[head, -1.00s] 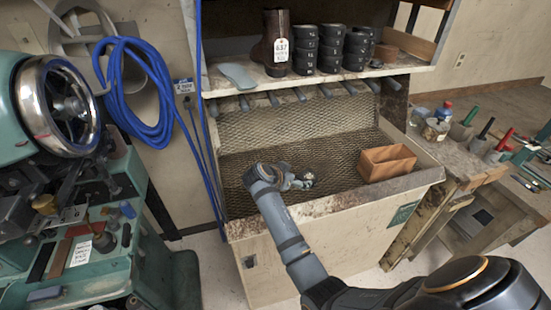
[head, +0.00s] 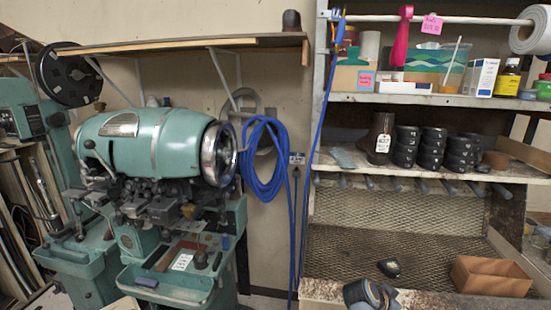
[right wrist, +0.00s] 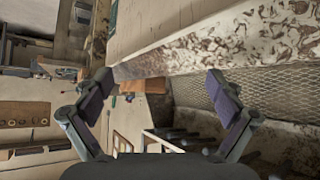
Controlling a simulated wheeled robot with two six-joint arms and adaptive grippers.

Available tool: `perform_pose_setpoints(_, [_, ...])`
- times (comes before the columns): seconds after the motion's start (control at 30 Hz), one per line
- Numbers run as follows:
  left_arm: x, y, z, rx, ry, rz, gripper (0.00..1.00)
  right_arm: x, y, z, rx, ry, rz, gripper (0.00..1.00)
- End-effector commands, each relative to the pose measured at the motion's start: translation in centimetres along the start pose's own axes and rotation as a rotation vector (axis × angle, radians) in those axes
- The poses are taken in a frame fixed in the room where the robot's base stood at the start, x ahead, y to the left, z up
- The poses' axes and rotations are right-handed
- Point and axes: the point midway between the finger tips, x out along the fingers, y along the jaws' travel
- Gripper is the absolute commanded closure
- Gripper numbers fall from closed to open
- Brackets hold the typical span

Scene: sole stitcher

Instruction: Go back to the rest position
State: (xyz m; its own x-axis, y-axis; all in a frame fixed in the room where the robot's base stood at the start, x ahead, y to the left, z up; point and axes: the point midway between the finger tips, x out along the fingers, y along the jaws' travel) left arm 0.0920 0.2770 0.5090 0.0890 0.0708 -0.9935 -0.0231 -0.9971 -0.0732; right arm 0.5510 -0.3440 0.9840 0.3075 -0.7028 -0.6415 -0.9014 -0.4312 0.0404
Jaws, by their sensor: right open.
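My right gripper (right wrist: 160,82) is open and empty in the right wrist view, its two dark pads wide apart. Beyond it are the stained pale rim (right wrist: 205,47) and the wire mesh of the bench. In the head view, a grey and dark part of my right arm (head: 370,294) shows at the bottom edge, in front of the mesh bench (head: 345,262). A small dark rounded shape (head: 389,267) appears over the mesh just above it; I cannot tell what it is. My left gripper is not in view.
A wooden box (head: 490,277) sits at the bench's right. Above it, a shelf holds a tagged brown boot (head: 381,135) and stacked black rolls (head: 432,150). A green stitching machine (head: 155,145) stands left, with a blue hose coil (head: 263,160) on the wall.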

Motion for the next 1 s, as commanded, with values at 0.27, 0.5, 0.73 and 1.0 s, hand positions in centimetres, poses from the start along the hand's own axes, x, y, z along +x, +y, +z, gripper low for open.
perform_pose_setpoints(0.27, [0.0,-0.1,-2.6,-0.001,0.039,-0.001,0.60,0.2,4.1,4.4,-0.186,-0.118,-0.063,0.06])
perform_pose_setpoints(0.5, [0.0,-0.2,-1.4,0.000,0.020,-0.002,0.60,-1.3,8.4,8.8,-0.422,-0.234,-0.180,0.06])
perform_pose_setpoints(0.73, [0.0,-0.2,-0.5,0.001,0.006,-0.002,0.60,-4.6,12.2,12.5,-0.661,-0.323,-0.336,0.06])
perform_pose_setpoints(1.0, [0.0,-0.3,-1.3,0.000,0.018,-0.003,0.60,-9.8,16.0,15.7,-0.926,-0.387,-0.545,0.06])
